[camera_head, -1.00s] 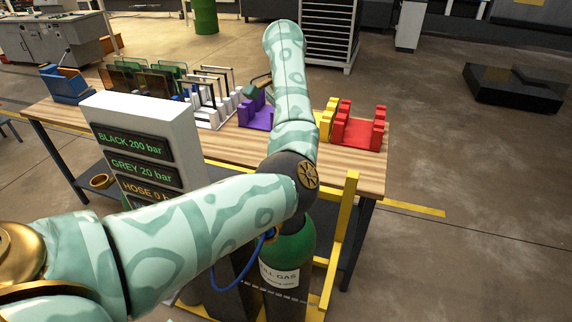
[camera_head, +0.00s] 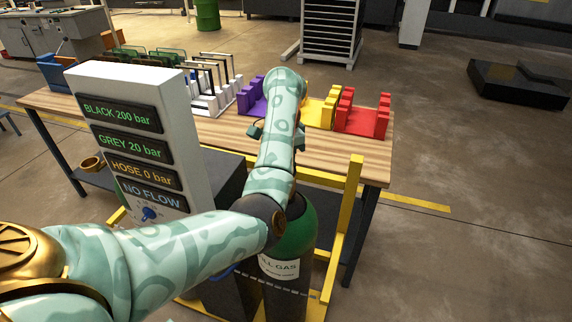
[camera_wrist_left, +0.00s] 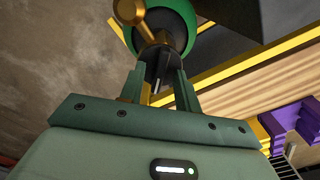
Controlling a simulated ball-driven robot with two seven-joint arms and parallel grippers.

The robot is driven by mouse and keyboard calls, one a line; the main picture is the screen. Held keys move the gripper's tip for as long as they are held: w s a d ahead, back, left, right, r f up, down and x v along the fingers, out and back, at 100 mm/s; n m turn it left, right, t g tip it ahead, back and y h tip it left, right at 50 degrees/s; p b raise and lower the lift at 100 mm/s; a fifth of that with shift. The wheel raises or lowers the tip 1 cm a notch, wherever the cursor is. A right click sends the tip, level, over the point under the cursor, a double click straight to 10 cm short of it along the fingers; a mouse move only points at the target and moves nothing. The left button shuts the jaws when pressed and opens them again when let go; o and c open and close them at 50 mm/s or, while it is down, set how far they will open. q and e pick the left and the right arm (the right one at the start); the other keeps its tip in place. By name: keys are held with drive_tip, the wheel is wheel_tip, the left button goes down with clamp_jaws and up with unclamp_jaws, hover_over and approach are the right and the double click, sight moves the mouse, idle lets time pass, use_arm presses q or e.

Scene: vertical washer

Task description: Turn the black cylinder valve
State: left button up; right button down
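A dark cylinder (camera_head: 287,304) with a green shoulder and a white gas label stands in a yellow frame in the head view. Its top and valve are hidden there behind my left arm. In the left wrist view the green shoulder (camera_wrist_left: 180,20) shows at the top, with a brass fitting (camera_wrist_left: 132,12) before it. A dark valve part (camera_wrist_left: 157,60) sits near my left gripper (camera_wrist_left: 160,76). The gripper's fingers stand apart, one on each side of that part. Contact cannot be told. In the head view my forearm hides most of this gripper. My right gripper is out of view.
A white panel (camera_head: 190,122) reads BLACK 200 bar, GREY 20 bar, HOSE 0 bar and NO FLOW, with a blue knob (camera_head: 149,213) below. The yellow frame (camera_head: 345,215) rises beside the cylinder. A wooden table (camera_head: 340,158) with coloured racks stands behind.

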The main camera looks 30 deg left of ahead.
use_arm(q)
clamp_jaws()
